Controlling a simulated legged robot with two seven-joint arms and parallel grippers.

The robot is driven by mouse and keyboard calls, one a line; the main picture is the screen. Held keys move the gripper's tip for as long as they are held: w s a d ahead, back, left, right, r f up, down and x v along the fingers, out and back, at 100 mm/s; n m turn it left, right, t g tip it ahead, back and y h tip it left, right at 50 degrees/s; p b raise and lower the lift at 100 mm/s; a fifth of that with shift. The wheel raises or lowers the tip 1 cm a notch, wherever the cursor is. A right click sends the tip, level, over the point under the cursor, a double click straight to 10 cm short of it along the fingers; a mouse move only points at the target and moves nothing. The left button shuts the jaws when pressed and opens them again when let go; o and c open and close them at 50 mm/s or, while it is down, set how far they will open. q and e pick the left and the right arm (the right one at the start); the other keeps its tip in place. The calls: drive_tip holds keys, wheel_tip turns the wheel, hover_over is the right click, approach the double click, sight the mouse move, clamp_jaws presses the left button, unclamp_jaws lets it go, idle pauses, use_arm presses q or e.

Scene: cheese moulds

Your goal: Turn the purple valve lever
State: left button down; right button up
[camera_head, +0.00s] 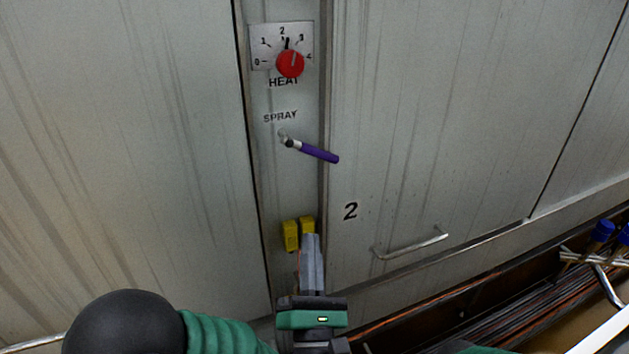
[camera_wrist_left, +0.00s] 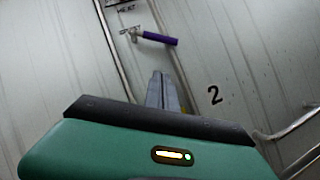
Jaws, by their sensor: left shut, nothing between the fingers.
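The purple valve lever (camera_head: 318,153) sticks out from a metal pivot on the narrow panel strip, under the word SPRAY. It points right and slightly down in the head view. It also shows in the left wrist view (camera_wrist_left: 159,39), above the fingers. My left gripper (camera_head: 311,240) is shut and empty. Its fingers point up toward the panel, below the lever and apart from it in the picture. In the left wrist view, the fingertips (camera_wrist_left: 161,76) lie below the lever with a gap between. My right gripper is not in view.
A red HEAT knob (camera_head: 290,64) on a numbered dial plate sits above the lever. Yellow blocks (camera_head: 291,235) show beside my left fingers. A door marked 2 has a metal bar handle (camera_head: 412,244) at right. Cables and blue-capped parts (camera_head: 602,230) lie at lower right.

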sight(310, 147)
use_arm(q)
drive_tip(key=s+d+r+p+x, duration=0.1)
drive_tip(key=p+x, duration=0.4)
drive_tip(key=x, duration=0.8)
drive_tip(key=shift+d+r, duration=0.4)
drive_tip(key=shift+r, duration=0.15)
